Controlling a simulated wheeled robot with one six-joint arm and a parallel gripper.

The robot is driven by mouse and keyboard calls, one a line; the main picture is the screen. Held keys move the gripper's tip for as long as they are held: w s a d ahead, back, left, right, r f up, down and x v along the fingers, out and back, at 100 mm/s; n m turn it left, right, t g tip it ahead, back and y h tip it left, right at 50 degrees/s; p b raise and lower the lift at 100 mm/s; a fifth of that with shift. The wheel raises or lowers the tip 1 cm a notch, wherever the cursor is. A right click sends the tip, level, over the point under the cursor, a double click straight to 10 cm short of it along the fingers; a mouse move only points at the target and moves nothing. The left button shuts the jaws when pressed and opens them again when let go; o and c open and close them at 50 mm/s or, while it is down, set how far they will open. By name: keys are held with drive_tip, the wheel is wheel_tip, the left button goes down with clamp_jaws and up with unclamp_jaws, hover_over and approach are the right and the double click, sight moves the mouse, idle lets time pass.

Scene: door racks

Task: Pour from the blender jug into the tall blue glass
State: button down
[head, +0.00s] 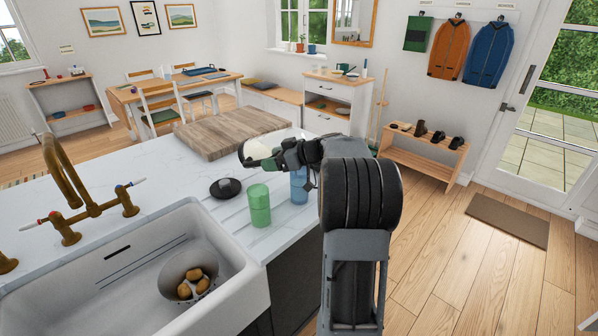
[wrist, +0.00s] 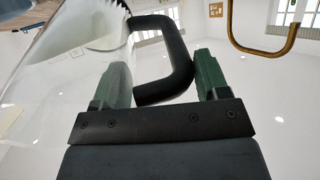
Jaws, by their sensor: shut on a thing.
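The blender jug (head: 258,150) is held tilted above the counter in the head view, partly hidden by my gripper (head: 286,158). In the wrist view the clear jug (wrist: 62,70) fills the left side, with pale contents near the top. Its black handle (wrist: 180,55) passes between the green fingers of my gripper (wrist: 163,66), which is shut on it. The tall blue glass (head: 299,187) stands upright on the counter, just below my gripper, its top partly covered. No stream of liquid is visible.
A green cup (head: 259,206) stands left of the glass, with a black round lid-like piece (head: 225,188) behind it. A wooden board (head: 215,132) lies farther back. The white sink (head: 120,262) with a bowl (head: 180,265) and brass tap (head: 75,185) is at left.

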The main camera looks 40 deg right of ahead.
drive_tip(key=shift+s+d+f+t+y+b, duration=0.2)
drive_tip(key=shift+t+y+b, duration=0.2)
drive_tip(key=shift+t+b, duration=0.3)
idle(1.1)
drive_tip(key=shift+r, duration=0.1)
drive_tip(key=shift+a+r, duration=0.1)
drive_tip(key=shift+r, duration=0.05)
drive_tip(key=shift+f, duration=0.2)
drive_tip(key=shift+r, duration=0.15)
drive_tip(key=shift+b, duration=0.3)
